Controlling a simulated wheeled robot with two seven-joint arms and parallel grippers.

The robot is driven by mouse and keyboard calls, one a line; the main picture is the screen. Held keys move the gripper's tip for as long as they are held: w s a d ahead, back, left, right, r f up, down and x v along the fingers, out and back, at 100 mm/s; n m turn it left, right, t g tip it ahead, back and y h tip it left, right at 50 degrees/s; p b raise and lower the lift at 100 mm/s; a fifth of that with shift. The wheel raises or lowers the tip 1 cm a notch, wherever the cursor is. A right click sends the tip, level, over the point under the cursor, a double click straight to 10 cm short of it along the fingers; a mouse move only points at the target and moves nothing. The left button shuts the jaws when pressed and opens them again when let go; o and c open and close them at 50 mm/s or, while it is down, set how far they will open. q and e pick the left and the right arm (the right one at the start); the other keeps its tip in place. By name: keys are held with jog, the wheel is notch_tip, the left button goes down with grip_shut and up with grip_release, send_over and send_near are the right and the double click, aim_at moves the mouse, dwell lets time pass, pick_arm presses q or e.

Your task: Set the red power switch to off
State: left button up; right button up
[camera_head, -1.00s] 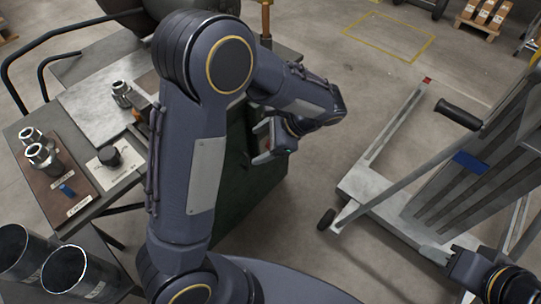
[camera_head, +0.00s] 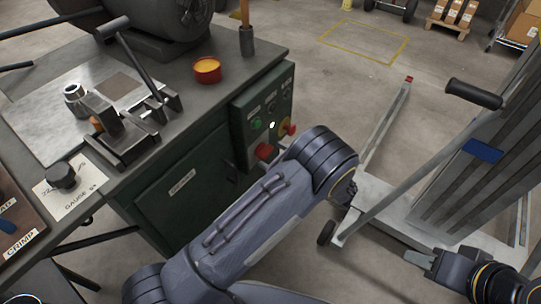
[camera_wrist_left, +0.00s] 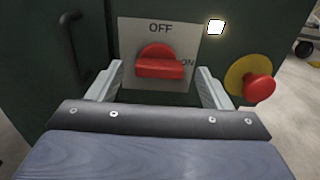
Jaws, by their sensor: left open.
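The red power switch (camera_wrist_left: 158,64) sits on a pale plate (camera_wrist_left: 130,37) marked OFF at the top and ON at the right. Its bar lies level, towards ON. In the head view the red switch (camera_head: 264,152) shows on the front of the green control box. My left gripper (camera_wrist_left: 160,72) is open, with one finger on each side of the switch; I cannot tell whether they touch it. In the head view my left arm hides most of that gripper. My right gripper (camera_head: 420,259) is at the lower right, away from the box; its opening is unclear.
A red emergency button on a yellow disc (camera_wrist_left: 257,88) is close to the right of my left gripper. A lit white lamp (camera_wrist_left: 216,27) is above right. A dark handle (camera_wrist_left: 73,45) is at left. A grey lift (camera_head: 430,200) stands right of the bench.

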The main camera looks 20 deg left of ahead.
pick_arm(q)
jog(key=shift+x, duration=1)
jog(key=shift+c, duration=0.4)
jog(key=c, duration=0.9)
